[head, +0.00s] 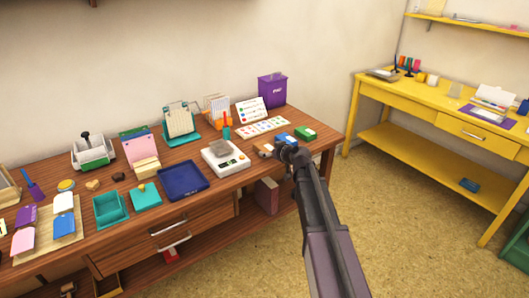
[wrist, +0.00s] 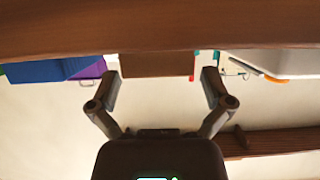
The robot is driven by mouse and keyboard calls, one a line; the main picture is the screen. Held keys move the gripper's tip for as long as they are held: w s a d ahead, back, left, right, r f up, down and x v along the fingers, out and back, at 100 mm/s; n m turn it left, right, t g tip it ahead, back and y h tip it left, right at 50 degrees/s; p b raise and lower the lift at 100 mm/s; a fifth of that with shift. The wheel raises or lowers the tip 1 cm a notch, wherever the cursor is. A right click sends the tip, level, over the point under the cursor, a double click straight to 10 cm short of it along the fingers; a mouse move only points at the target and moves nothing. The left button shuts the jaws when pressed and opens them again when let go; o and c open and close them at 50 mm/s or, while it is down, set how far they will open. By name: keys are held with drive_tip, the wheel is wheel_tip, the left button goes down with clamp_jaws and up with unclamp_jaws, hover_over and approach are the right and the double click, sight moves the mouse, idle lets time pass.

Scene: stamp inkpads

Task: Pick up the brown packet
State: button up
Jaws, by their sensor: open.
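In the wrist view, which looks upside down, the brown packet (wrist: 158,64) shows as a plain brown block against the table. My gripper (wrist: 161,77) is open there, with one finger to each side of the packet's span. The packet sits between the fingertips in that picture; I cannot tell whether it is within their depth. No contact shows.
A blue box (head: 285,138) and a green box (head: 305,132) stand right of the packet. The white scale (head: 225,158) stands to its left. A white card with colored dots (head: 262,127) lies behind. The wooden table's edge (wrist: 160,40) runs across the top of the wrist view.

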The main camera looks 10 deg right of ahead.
sight(269, 150)
drive_tip(key=shift+b+x, duration=0.45)
drive_tip(key=shift+x, duration=1.15)
drive_tip(key=shift+d+f, duration=0.1)
drive_tip(key=c, duration=1.1)
